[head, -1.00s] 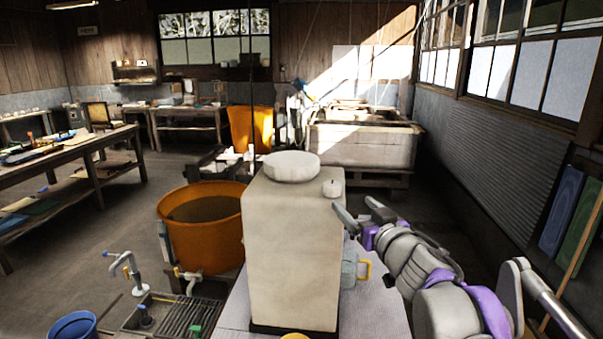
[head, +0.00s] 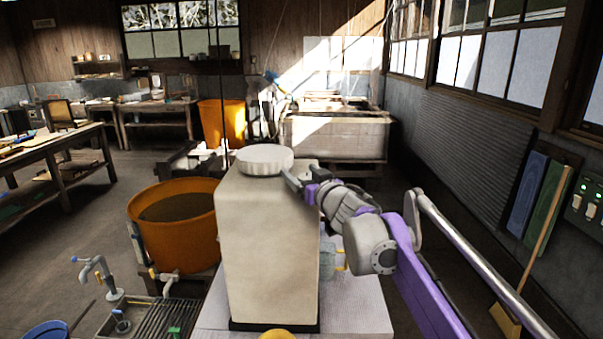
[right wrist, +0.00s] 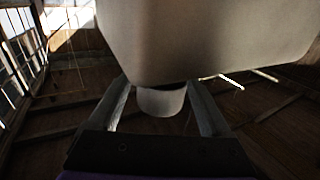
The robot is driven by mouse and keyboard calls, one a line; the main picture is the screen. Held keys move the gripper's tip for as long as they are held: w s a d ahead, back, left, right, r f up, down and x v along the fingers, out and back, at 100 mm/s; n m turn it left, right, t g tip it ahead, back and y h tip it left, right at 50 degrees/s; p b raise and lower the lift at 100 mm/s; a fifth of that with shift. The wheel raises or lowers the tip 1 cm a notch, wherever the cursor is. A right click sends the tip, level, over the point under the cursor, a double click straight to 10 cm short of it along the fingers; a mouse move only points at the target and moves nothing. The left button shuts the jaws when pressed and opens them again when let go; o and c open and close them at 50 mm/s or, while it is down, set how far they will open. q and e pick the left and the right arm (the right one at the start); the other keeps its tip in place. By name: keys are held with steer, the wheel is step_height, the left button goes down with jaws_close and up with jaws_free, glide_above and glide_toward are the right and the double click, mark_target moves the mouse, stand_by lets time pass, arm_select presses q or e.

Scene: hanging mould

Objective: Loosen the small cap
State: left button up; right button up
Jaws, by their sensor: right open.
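The pale container (head: 268,250) stands upright on a light surface in the head view, with a wide round lid (head: 265,159) on top. My right gripper (head: 297,183) reaches from the right to the container's top right corner and largely hides the small cap there. In the right wrist view the container (right wrist: 205,40) appears upside down and the small cap (right wrist: 161,101) sticks out of it. The open fingers of my right gripper (right wrist: 158,84) stand on either side of the small cap, with a gap showing at each side. My left gripper is not in view.
An orange tub (head: 175,213) stands left of the container. A bluish jug (head: 328,258) with a yellow handle is close behind its right side, under my right arm. The light tabletop (head: 355,305) is bare at front right. A wooden vat (head: 335,138) stands behind.

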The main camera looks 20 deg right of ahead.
steer(key=shift+w, duration=0.1)
jaws_close()
stand_by(0.4)
